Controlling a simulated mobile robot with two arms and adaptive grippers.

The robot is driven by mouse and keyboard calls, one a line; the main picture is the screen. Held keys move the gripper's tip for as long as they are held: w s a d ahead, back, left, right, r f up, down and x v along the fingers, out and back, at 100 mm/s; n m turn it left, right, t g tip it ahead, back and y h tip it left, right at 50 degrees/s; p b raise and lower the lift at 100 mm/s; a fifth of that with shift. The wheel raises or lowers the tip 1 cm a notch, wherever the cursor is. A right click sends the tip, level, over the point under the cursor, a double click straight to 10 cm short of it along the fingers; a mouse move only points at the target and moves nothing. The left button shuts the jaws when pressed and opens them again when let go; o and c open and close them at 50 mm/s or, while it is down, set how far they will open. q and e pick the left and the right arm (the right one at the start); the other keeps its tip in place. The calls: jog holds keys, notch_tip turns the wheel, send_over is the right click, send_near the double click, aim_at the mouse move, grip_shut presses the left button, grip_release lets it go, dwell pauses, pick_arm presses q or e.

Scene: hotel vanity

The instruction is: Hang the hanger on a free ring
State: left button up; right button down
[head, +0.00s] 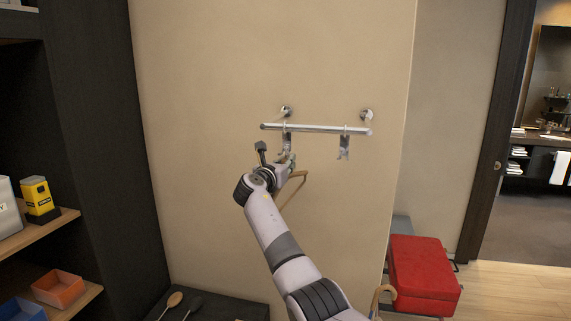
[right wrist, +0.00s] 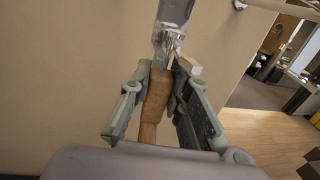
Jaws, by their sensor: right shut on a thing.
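The wooden hanger (head: 297,187) is in my right gripper (head: 279,165), below the left end of the wall rail. In the right wrist view the fingers of the right gripper (right wrist: 165,105) close on both sides of the brown hanger (right wrist: 155,100). A metal rail (head: 318,129) carries a left hanging fitting (head: 287,137) and a right one (head: 344,148). The left fitting is just above the gripper; the right one has no hanger on it. Shiny metal (right wrist: 170,38) shows just above the hanger; whether hook and ring are linked cannot be told. My left gripper is not in view.
Dark shelves at left hold a yellow box (head: 40,200) and an orange bin (head: 58,287). A red case (head: 424,270) is at lower right, with a curved wooden handle (head: 383,296) beside it. The wall around the rail is clear.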

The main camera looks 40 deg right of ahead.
jog(key=shift+p, duration=0.45)
jog(key=shift+f, duration=0.55)
dwell(0.8)
jog(key=c, duration=1.4)
grip_release()
jog(key=shift+c, duration=0.2)
jog(key=v, duration=1.2)
